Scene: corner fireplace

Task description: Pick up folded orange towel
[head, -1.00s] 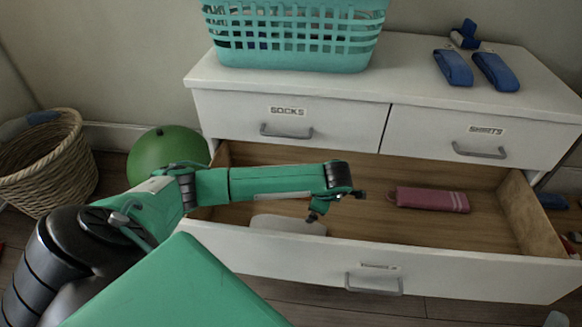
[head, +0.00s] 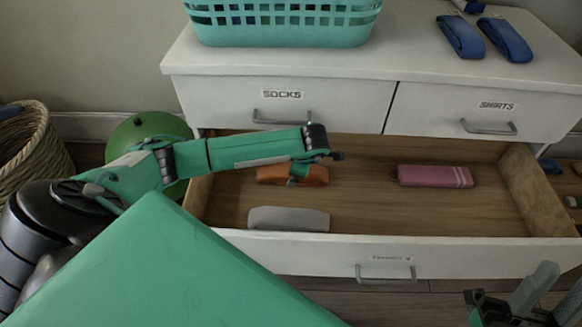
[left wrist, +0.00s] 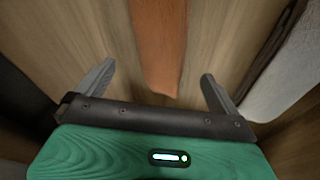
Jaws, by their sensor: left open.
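The folded orange towel (head: 268,173) lies on the wooden floor of the open drawer, at its left side. My left gripper (head: 315,168) is above it and hides part of it in the head view. In the left wrist view the towel (left wrist: 158,45) runs lengthwise between the two grey fingers. The left fingers (left wrist: 157,77) are spread, with clear gaps on both sides of the towel, and hold nothing. My right gripper (head: 553,292) is at the lower right, partly cut off, with its grey fingers apart and nothing seen between them.
A folded grey towel (head: 288,219) lies by the drawer's front wall, and a pink towel (head: 434,176) lies to the right. The dresser top (head: 400,55) holds a teal basket (head: 285,32) and blue towels (head: 504,40). A green ball (head: 130,130) is left of the dresser.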

